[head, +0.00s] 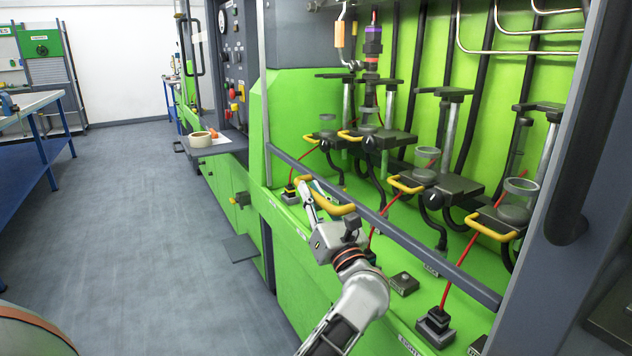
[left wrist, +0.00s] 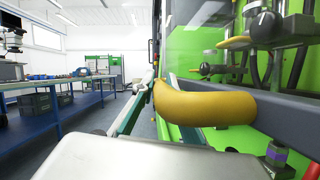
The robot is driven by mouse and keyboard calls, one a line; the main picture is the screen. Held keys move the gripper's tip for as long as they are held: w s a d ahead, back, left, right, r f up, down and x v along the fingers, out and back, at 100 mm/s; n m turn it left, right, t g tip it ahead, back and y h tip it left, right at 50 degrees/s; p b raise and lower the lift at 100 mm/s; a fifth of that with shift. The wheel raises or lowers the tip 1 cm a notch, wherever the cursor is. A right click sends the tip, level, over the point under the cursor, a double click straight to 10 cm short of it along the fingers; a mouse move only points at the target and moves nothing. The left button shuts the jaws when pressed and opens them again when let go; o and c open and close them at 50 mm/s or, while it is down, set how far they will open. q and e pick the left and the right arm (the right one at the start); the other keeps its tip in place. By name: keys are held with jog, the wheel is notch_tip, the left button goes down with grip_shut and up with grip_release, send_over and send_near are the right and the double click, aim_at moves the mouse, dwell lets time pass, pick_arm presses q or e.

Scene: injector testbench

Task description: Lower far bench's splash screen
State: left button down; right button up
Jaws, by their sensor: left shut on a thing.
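The splash screen is a clear pane with a dark grey bottom rail (head: 420,242), running slantwise across the front of the green bench. Its yellow handle (head: 330,208) is on the rail's left part. My left gripper (head: 312,192) reaches up from below and is shut on this handle. In the left wrist view the yellow handle (left wrist: 205,105) lies between the two fingers, with the grey rail (left wrist: 285,112) behind it to the right. In the head view the rail hangs above the bench's green lower ledge, with a gap. My right gripper is not in view.
Behind the screen stand black injector holders (head: 445,190) with yellow handles and red cables. A dark upright post (head: 575,140) closes the right side. Grey floor (head: 130,230) is clear; a blue table (head: 40,100) stands far left.

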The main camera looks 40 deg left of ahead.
pick_arm(q)
jog(key=shift+f, duration=0.1)
dwell(0.3)
jog(key=c, duration=2)
grip_release()
jog(key=shift+v, duration=3.75)
